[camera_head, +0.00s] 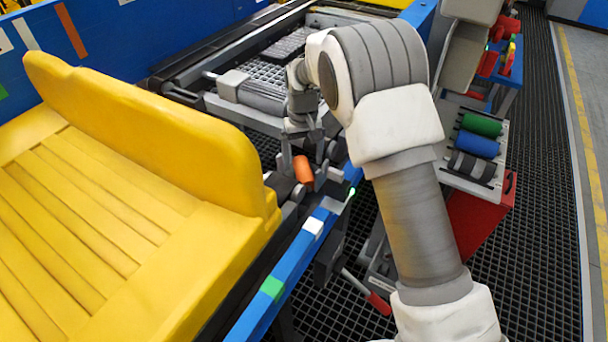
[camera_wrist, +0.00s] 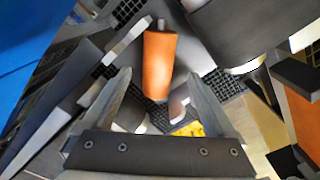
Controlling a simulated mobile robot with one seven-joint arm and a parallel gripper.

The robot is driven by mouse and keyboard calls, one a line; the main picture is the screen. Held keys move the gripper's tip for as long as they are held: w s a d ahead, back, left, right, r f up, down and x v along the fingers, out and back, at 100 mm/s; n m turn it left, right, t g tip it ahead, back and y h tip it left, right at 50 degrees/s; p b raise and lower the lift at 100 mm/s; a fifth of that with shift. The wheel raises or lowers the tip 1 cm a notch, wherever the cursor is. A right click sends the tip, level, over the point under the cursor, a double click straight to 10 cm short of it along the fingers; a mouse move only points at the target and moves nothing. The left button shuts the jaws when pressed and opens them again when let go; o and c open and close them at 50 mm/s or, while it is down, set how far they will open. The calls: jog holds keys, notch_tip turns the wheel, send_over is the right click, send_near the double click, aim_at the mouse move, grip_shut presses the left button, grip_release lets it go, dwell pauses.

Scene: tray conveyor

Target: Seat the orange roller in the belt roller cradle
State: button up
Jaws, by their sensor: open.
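The orange roller (camera_head: 303,170) shows just below my gripper (camera_head: 301,135) in the camera_head view, at the blue-railed edge of the conveyor. In the camera_wrist view the orange roller (camera_wrist: 160,62) stands lengthwise between the two spread fingers of my gripper (camera_wrist: 160,78) and beyond their tips. The fingers are open and do not appear closed on it. Grey bracket parts of the belt roller cradle (camera_head: 327,177) show beside the roller. Whether both roller ends sit in the cradle cannot be told; my gripper and arm hide part of it.
A large yellow seat-like tray (camera_head: 140,140) stands close left. A rack (camera_head: 470,178) at the right holds green (camera_head: 482,125), blue (camera_head: 477,145) and dark rollers (camera_head: 472,166). A red-handled lever (camera_head: 378,303) projects below the blue rail (camera_head: 305,238). Dark grated floor lies to the right.

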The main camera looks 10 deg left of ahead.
aim_at(304, 167)
notch_tip(304, 167, down, 5)
jog(key=shift+w+d+r+b, duration=0.1)
jog(key=shift+w+b, duration=0.05)
jog(key=shift+b, duration=0.8)
jog(key=shift+c, duration=0.3)
jog(key=shift+r, duration=0.1)
grip_shut()
